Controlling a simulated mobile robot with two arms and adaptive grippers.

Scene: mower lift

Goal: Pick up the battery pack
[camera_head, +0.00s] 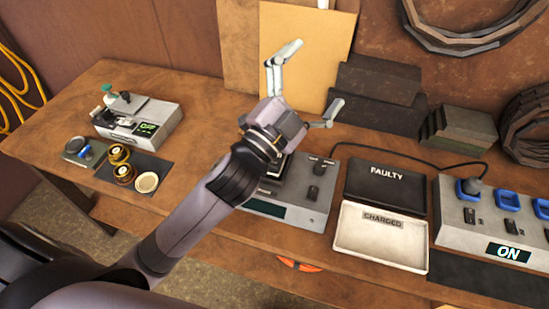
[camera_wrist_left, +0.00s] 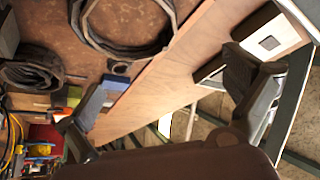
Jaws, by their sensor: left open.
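I cannot make out the battery pack for certain. A dark block (camera_head: 273,181) sits on a grey charger-like unit (camera_head: 304,206), mostly hidden by my left wrist. My left gripper (camera_head: 318,73) is open and empty, its fingers spread over the back of the bench near the wall boards. In the left wrist view its two fingers (camera_wrist_left: 162,70) are apart with nothing between them. A black tray marked FAULTY (camera_head: 387,184) and a white tray marked CHARGED (camera_head: 380,239) stand to the right; both look empty. My right gripper is not in view.
A power strip (camera_head: 485,232) showing ON, with blue sockets and a plugged-in cable, stands at the right. A small tester (camera_head: 140,123) and brass round parts (camera_head: 122,163) are at the left. Dark blocks (camera_head: 375,95) and coiled hoses (camera_head: 470,25) are at the back.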

